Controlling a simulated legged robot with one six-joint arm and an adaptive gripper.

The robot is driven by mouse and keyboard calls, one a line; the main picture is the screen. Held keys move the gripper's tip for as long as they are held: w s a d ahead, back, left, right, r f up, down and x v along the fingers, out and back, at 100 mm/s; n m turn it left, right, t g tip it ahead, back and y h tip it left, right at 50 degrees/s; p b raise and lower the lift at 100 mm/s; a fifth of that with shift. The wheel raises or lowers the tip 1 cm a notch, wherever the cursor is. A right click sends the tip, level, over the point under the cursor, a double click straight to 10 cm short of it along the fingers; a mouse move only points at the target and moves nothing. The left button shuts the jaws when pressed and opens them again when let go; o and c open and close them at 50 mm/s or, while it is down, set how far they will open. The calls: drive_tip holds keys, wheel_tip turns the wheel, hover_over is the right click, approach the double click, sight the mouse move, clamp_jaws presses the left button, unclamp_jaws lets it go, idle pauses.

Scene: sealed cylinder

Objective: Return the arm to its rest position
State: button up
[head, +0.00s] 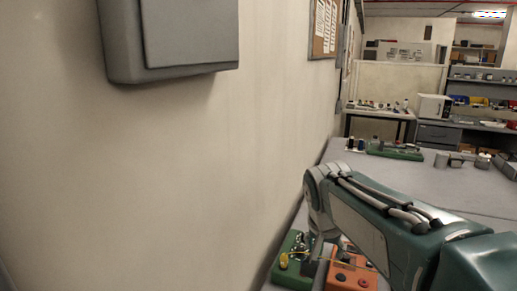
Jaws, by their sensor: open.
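My arm reaches in from the lower right of the head view, and its end bends down over the near left part of the grey table (455,190). My gripper (311,265) points down between a green block (288,270) with a yellow part on it and an orange box (352,277) with dark round knobs. The gripper is small and partly hidden here, but it is open. I see nothing held in it. I cannot tell whether it touches the green block or the orange box.
A beige wall (200,170) runs close along the left, with a grey wall box (185,35) on it. Farther back on the table are a green board (395,151) and metal parts (460,160). A microwave-like white box (433,107) and shelves stand behind.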

drive_tip(key=s+d+f+n+t, duration=0.1)
drive_tip(key=s+f+n, duration=0.1)
drive_tip(key=s, duration=0.7)
drive_tip(key=s+f+n+y, duration=0.1)
drive_tip(key=s+f+n, duration=0.1)
drive_tip(key=s, duration=0.8)
drive_tip(key=shift+d+f+n+t+y, duration=0.3)
drive_tip(key=shift+d+f+n+t, duration=0.1)
drive_tip(key=shift+n, duration=0.2)
drive_tip(key=shift+c, duration=1.1)
drive_tip(key=shift+s+d, duration=0.1)
